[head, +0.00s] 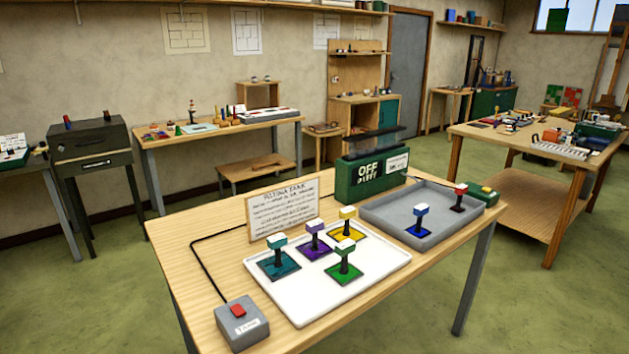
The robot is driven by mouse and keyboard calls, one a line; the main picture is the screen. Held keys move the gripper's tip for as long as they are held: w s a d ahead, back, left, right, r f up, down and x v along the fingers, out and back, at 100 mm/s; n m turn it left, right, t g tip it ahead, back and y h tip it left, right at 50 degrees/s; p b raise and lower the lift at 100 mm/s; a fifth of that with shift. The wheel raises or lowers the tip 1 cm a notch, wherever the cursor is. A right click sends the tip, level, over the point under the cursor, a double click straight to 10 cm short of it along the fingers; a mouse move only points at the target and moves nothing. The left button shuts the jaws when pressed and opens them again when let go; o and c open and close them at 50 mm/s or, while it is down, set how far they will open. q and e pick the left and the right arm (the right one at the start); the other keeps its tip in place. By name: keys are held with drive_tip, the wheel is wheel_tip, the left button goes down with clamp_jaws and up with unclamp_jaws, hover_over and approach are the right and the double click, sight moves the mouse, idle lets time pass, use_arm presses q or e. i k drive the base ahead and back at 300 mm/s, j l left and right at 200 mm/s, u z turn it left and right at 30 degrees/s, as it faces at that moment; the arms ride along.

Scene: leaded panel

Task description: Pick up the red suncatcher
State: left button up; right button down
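A dark red piece (459,198) with a square base, a dark stem and a block on top stands upright at the far right end of a grey tray (385,217). It looks like the red suncatcher, though it is small in the head view. A similar blue piece (419,222) stands in the same tray, nearer and to its left. Neither of my grippers shows in the head view.
A white tray (300,310) holds several similar pieces in teal, purple, yellow and green. A green box marked OFF (366,175), a sign (284,208), a grey box with a red button (241,325) and a small green box (483,195) share the table.

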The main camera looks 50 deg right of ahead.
sight(461, 189)
drive_tip(key=z, duration=2.5)
